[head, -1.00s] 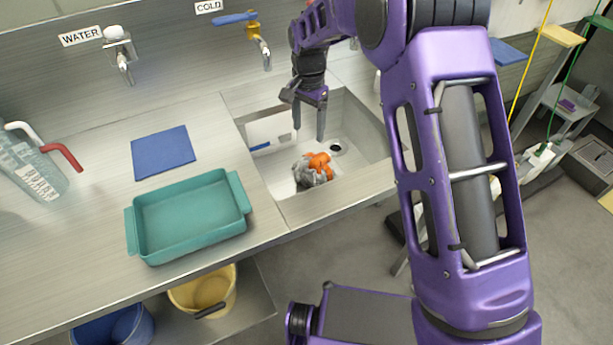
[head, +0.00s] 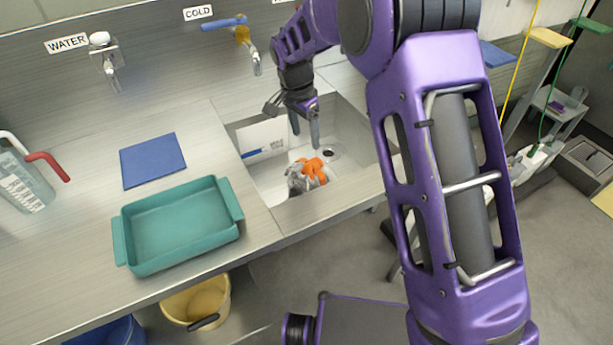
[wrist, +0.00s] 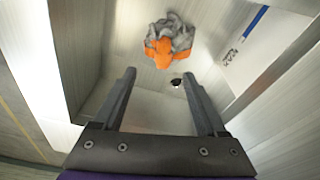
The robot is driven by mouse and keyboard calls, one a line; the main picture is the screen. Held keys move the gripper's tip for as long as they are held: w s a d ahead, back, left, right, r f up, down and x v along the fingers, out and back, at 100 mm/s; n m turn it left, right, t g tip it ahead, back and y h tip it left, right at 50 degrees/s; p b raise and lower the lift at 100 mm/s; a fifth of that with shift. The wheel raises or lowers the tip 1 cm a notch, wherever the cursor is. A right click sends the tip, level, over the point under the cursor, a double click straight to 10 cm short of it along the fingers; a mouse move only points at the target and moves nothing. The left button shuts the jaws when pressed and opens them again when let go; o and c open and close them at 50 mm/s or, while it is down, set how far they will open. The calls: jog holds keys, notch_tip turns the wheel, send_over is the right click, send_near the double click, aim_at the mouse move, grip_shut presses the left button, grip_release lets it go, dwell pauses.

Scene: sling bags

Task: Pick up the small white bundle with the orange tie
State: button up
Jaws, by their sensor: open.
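The small bundle (head: 299,180) lies on the floor of the sink, near its front wall. It looks grey-white and crumpled, with an orange tie (head: 314,170) on its right side. In the wrist view the bundle (wrist: 176,33) is at the top middle, with the orange tie (wrist: 160,50) on its lower left. My gripper (wrist: 158,76) is open and empty, its two fingers apart and pointing toward the sink floor. In the head view my gripper (head: 294,119) hangs over the sink, above and behind the bundle, not touching it.
The sink walls (head: 380,165) surround the bundle. A drain hole (head: 331,153) lies beside it, and a white card with a blue stripe (head: 262,140) leans at the left back. A teal tray (head: 180,220) and a blue cloth (head: 152,160) are on the counter at left. The cold tap (head: 250,50) is behind.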

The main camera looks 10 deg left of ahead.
send_over(310, 162)
jog(key=s, duration=0.2)
notch_tip(310, 162, down, 6)
jog(key=shift+a+f, duration=0.15)
jog(key=shift+f, duration=0.05)
jog(key=shift+w+f, duration=0.3)
jog(key=shift+f, duration=0.55)
jog(key=shift+w+f, duration=0.25)
jog(key=shift+f, duration=0.55)
jog(key=shift+w+f, duration=0.3)
jog(key=shift+f, duration=0.55)
grip_shut()
